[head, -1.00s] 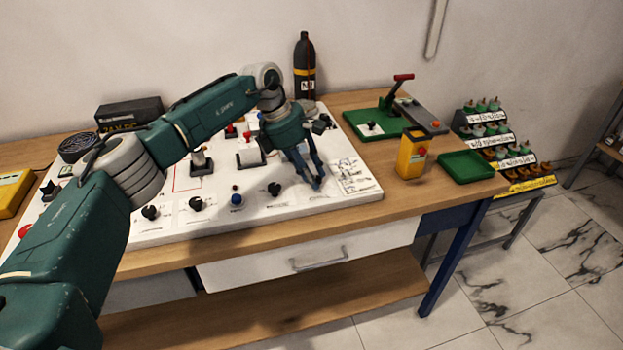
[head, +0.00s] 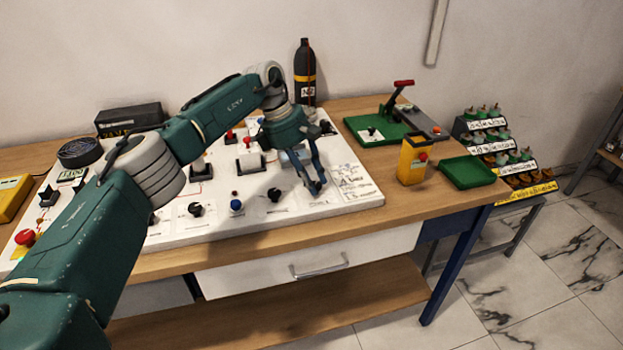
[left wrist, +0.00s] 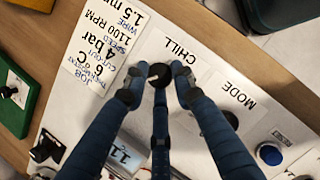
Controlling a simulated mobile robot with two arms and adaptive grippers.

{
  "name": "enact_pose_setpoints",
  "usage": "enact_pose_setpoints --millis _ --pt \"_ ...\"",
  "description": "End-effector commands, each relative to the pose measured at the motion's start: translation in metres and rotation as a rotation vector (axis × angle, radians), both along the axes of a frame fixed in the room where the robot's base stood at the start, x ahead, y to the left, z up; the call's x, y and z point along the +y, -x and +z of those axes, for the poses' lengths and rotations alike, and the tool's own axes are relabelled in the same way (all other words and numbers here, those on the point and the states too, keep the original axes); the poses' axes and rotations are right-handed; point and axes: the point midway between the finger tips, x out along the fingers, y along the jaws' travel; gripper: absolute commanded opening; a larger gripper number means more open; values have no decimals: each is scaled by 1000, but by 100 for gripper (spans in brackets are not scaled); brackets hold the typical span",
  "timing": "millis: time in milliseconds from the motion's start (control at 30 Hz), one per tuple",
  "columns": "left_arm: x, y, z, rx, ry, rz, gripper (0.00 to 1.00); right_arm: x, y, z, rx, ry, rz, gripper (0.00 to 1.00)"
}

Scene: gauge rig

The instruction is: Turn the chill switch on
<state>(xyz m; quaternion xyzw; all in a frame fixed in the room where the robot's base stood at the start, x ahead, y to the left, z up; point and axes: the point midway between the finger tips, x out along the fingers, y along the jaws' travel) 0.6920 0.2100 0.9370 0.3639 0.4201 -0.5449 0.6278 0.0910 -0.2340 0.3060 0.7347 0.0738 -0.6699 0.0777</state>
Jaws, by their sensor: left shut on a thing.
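The chill switch (left wrist: 160,75) is a small dark round knob on the white panel, beside the printed word CHILL in the left wrist view. My left gripper (left wrist: 158,84) is over it, its fingers closed around the knob from both sides with a third finger below. In the head view, my left gripper (head: 316,188) points down at the right front part of the panel (head: 350,200), and its fingers hide the knob. The knob's pointer direction cannot be made out. My right gripper is not in view.
A black knob (head: 274,194) and a blue knob (head: 236,206) sit left of the gripper. A printed job card (left wrist: 104,45) lies beside the CHILL label. A yellow box (head: 412,160) and a green tray (head: 467,172) stand to the right on the bench.

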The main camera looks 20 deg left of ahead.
Motion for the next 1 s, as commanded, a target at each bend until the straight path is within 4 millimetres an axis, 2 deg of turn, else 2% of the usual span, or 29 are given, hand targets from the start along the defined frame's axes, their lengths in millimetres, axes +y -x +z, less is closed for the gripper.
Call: enact_pose_setpoints --millis 33,100,133,400,533,667,1000 --pt "-2 -2 4 -9 5 0 27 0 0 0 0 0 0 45" --pt "-1 -2 4 -8 5 1 41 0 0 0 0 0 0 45" --pt "-1 -2 3 -8 4 1 45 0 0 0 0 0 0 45" --pt "0 -1 2 -3 2 1 45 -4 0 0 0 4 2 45" --pt "3 -1 9 -5 1 2 45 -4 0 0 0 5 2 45" --pt "11 0 29 -7 2 3 45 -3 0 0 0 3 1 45" --pt "36 4 93 -6 3 1 45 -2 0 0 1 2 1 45"
